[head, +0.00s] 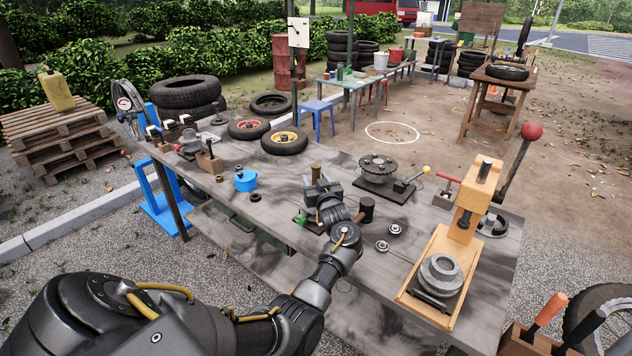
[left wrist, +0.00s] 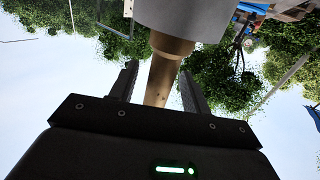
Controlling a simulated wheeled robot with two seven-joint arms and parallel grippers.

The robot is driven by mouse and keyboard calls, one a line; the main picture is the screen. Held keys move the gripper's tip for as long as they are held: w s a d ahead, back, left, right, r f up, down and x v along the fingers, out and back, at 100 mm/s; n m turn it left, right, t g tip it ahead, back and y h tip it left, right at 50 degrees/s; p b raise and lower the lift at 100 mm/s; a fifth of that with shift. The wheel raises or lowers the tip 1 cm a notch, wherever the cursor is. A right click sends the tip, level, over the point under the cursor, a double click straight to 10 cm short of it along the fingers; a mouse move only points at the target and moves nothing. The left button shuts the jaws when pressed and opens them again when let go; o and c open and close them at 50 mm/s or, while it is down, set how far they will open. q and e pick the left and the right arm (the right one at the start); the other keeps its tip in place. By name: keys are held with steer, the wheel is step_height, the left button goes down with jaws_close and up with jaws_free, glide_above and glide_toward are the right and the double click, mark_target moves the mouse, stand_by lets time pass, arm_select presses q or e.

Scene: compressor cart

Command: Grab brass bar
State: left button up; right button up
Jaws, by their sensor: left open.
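The brass bar (head: 316,172) stands upright at the middle of the grey workbench in the head view, with its top showing just beyond my left gripper (head: 319,188). In the left wrist view the brass bar (left wrist: 162,80) lies between the two dark fingers of my left gripper (left wrist: 157,72). The fingers are apart, with a gap visible on each side of the bar. A large pale grey round body (left wrist: 200,18) covers one end of the bar in that view. The gripper hides the bar's lower part in the head view. My right gripper is not in view.
On the workbench (head: 280,190), a dark mallet (head: 366,210) stands close right of my gripper. A round flanged part (head: 378,168) sits behind it, and an orange press (head: 450,250) stands at the right. Bare bench lies between pot and gripper.

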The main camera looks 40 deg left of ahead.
mark_target(316, 165)
arm_select(q)
steer(key=shift+c, duration=0.2)
jaws_close()
steer(key=shift+r, duration=0.1)
step_height(316, 165, up, 10)
steer(key=shift+f+b, duration=0.1)
steer(key=shift+b, duration=0.2)
